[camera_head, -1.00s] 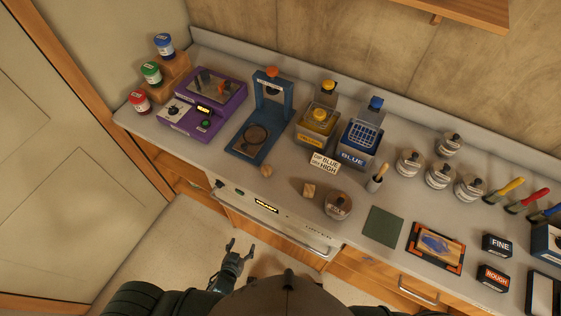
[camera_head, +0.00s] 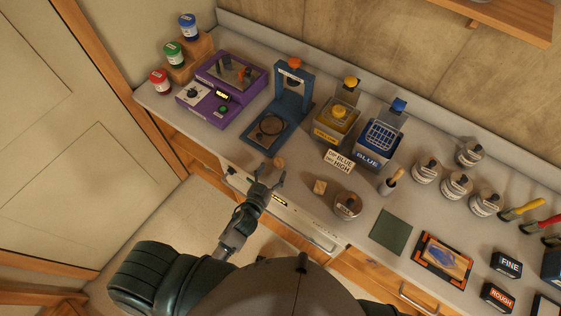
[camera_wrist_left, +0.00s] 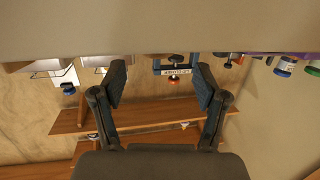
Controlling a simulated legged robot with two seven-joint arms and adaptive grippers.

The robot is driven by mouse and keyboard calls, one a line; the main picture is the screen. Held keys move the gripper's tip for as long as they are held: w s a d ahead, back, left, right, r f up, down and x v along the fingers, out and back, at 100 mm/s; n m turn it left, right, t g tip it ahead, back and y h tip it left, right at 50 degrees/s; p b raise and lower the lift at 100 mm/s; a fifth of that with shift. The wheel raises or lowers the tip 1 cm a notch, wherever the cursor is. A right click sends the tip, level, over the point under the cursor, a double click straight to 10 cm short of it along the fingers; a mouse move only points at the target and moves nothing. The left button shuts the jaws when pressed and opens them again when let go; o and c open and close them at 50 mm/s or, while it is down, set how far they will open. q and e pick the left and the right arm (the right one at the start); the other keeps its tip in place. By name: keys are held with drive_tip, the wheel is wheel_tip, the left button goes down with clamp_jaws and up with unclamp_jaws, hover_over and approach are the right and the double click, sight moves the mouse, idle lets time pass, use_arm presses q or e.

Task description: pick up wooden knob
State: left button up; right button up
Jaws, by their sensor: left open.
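The wooden knob (camera_head: 279,162) is a small round brown piece near the front edge of the grey bench in the head view. My left gripper (camera_head: 272,176) is open and empty at that front edge, its fingertips just short of the knob. I cannot tell its exact height against the bench top. In the left wrist view the two fingers of my left gripper (camera_wrist_left: 160,84) are spread wide with nothing between them. I cannot make out the knob in that view. My right gripper is not in view.
The bench front (camera_head: 275,204) lies beneath my left arm.

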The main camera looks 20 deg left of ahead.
sight(279, 160)
use_arm(q)
drive_tip(key=shift+w+d, duration=0.2)
drive_tip(key=shift+w, duration=0.35)
drive_tip(key=x, duration=0.4)
drive_tip(key=shift+w+f+p, duration=0.3)
drive_tip(key=shift+w+f, duration=0.05)
drive_tip(key=shift+f, duration=0.05)
drive_tip(key=shift+s+d, duration=0.1)
drive_tip(key=shift+d, duration=0.05)
drive_tip(key=c, duration=1)
